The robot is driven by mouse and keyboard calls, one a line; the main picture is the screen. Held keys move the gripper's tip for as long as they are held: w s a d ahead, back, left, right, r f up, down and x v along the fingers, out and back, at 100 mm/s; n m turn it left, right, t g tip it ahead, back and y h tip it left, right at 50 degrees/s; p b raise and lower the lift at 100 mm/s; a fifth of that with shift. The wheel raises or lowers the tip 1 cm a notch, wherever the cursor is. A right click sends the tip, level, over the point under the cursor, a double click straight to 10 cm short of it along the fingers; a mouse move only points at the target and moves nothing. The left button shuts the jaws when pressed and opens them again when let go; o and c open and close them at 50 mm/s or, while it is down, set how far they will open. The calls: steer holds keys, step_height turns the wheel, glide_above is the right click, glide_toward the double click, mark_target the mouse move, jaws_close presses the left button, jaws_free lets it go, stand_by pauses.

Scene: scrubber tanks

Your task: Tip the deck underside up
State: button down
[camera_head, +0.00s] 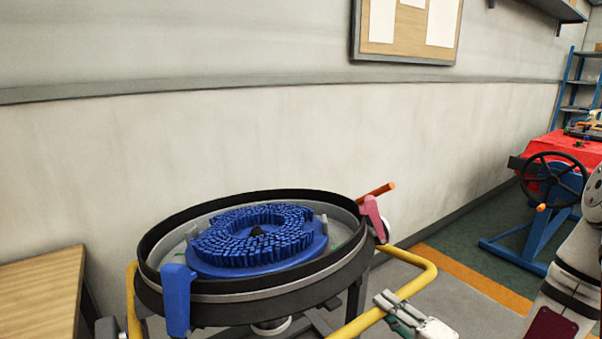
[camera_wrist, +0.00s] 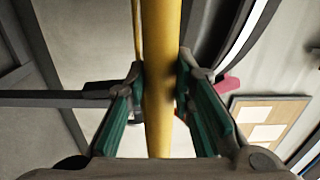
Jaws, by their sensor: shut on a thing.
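The round deck (camera_head: 158,232) stands at the lower middle of the head view, its dark rim nearly level. A blue round brush (camera_head: 255,235) lies inside it, bristles facing up. A blue clamp-like part (camera_head: 176,300) is at its front left, and a pink one (camera_head: 372,212) at its right. A yellow tube (camera_head: 418,280) loops out from the deck's right side and fills the middle of the wrist view (camera_wrist: 159,125). My gripper (camera_head: 388,305) is shut on this tube. In the wrist view its green-padded fingers (camera_wrist: 162,80) lie on either side of the tube.
A wooden table (camera_head: 40,295) is close at the left. A wall runs behind the deck, with a pinboard (camera_head: 405,50) above. A blue stand with a black handwheel (camera_head: 552,180) and a red-covered top is at the right. Floor between stand and deck is clear.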

steer(key=shift+s+f, duration=0.1)
steer(key=shift+f, duration=0.15)
steer(key=f+b, duration=0.2)
steer(key=f, duration=0.1)
steer(key=f+b, duration=0.1)
steer(key=f, duration=0.1)
steer(key=shift+s+d+f+b, duration=0.25)
steer(key=shift+s+d+b, duration=0.05)
steer(key=shift+b, duration=0.05)
steer(key=c, duration=1.2)
jaws_free()
steer(key=shift+r, duration=0.2)
steer(key=p+v, duration=0.2)
steer(key=v, duration=0.7)
steer(key=shift+p, duration=0.35)
